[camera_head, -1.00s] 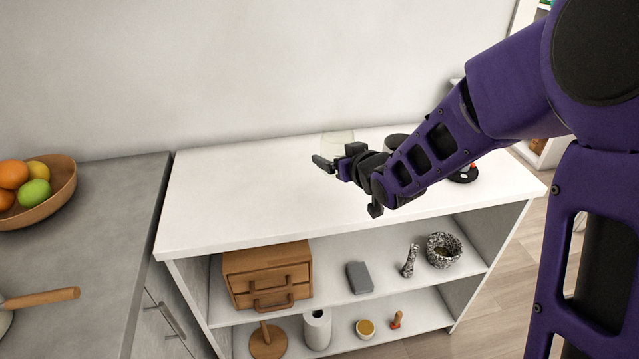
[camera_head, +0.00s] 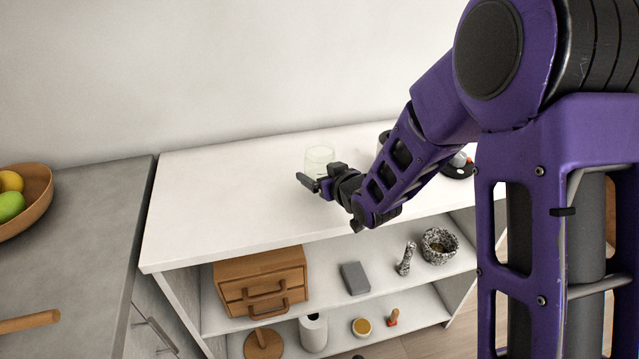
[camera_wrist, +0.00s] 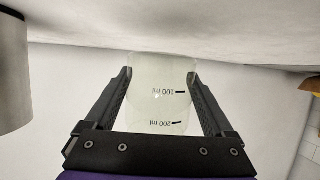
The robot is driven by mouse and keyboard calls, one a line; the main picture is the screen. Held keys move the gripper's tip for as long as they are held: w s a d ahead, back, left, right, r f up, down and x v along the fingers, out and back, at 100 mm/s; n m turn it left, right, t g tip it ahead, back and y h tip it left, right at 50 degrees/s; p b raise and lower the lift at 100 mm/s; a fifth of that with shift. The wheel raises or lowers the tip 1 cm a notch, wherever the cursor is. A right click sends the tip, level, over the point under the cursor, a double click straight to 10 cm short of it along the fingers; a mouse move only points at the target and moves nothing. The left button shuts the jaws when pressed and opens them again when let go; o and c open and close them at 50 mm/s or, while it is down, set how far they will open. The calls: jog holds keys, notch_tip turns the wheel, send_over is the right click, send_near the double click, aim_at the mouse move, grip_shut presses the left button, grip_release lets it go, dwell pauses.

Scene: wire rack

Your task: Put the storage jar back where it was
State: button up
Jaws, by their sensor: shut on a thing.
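My gripper (camera_head: 320,179) is shut on a clear glass vessel (camera_head: 319,158). The vessel also shows in the wrist view (camera_wrist: 160,95), between the two fingers, with printed marks of 100 ml and 200 ml that appear upside down. In the head view it is over the white top of the shelf unit (camera_head: 220,190); I cannot tell whether its base touches. A grey cylinder (camera_wrist: 14,70) stands at the left of the wrist view. A dark-topped thing (camera_head: 383,137) shows partly behind my arm; I cannot tell whether either is the storage jar.
The left part of the white top is clear, with a wall behind. A black item (camera_head: 460,168) stands right of my arm. Shelves below hold a wooden drawer box (camera_head: 262,280), a grey block (camera_head: 356,278) and a speckled mortar (camera_head: 439,246). A grey counter (camera_head: 80,230) is left.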

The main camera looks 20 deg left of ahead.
jog(key=shift+f, duration=1.35)
jog(key=shift+f+b, duration=0.25)
jog(key=shift+b, duration=0.15)
jog(key=o, duration=1.4)
jog(key=shift+c, duration=0.2)
jog(key=shift+r, duration=0.1)
jog(key=shift+r+p, duration=0.25)
jog(key=shift+p, duration=0.2)
jog(key=v, duration=1.2)
jog(key=shift+f, duration=0.1)
